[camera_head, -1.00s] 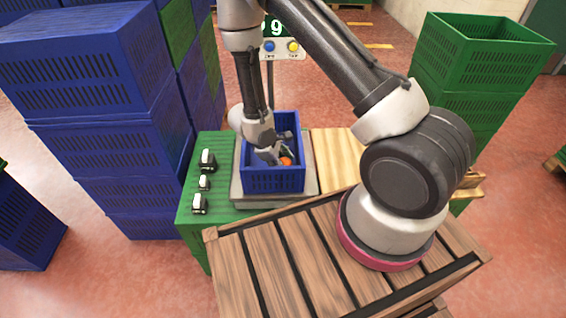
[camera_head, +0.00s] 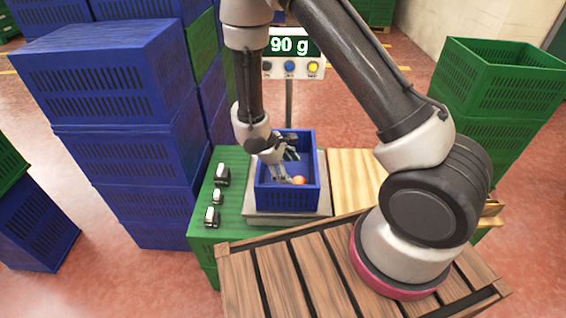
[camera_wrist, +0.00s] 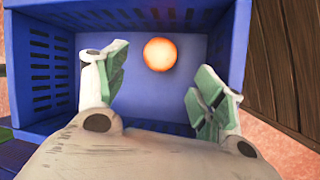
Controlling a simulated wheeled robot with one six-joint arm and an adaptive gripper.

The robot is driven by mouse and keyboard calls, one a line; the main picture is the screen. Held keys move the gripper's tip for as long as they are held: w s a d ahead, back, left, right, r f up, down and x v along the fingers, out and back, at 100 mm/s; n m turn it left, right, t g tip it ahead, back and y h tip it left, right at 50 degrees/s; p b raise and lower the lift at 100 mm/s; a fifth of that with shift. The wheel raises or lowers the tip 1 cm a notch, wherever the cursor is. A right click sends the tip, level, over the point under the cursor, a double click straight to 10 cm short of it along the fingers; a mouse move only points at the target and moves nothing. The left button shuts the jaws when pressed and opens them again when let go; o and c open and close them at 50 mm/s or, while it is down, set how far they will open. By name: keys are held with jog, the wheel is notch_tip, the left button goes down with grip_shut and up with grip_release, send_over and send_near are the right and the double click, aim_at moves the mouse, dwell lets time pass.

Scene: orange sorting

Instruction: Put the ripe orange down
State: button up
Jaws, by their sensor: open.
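The ripe orange (camera_head: 299,180) lies on the floor of the blue crate (camera_head: 287,201), which stands on the scale. In the wrist view the orange (camera_wrist: 160,54) rests near the far wall of the crate (camera_wrist: 205,17), ahead of my fingertips and apart from them. My gripper (camera_head: 285,166) is inside or just over the crate. In the wrist view my gripper (camera_wrist: 155,80) is open, with its green-padded fingers spread wide and nothing between them. In the head view my fingers partly cover the inside of the crate.
The scale (camera_head: 255,217) sits on a green stand, its display (camera_head: 289,46) reading 90 g. Several small black-and-white items (camera_head: 222,174) lie left of it. Blue crates (camera_head: 115,90) are stacked at left, green crates (camera_head: 490,75) at right. A bare wooden board (camera_head: 355,180) lies right of the scale.

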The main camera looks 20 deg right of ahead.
jog(key=v, duration=0.4)
notch_tip(320, 180, up, 13)
jog(key=m+y, duration=0.1)
jog(key=m, duration=0.2)
send_over(298, 177)
jog(key=s+d+r+m+y, duration=0.1)
jog(key=s+d+r+m, duration=0.2)
jog(key=d+r, duration=0.35)
jog(key=s+d+r+m+t+y, duration=0.1)
jog(key=s+d+r+m+t, duration=0.1)
jog(key=s+r, duration=0.5)
jog(key=s+d+r+m+t+y, duration=0.2)
jog(key=s+d+r+m, duration=0.1)
jog(key=s+r, duration=0.5)
jog(key=s, duration=0.3)
jog(key=shift+d, duration=0.2)
jog(key=shift+c, duration=0.2)
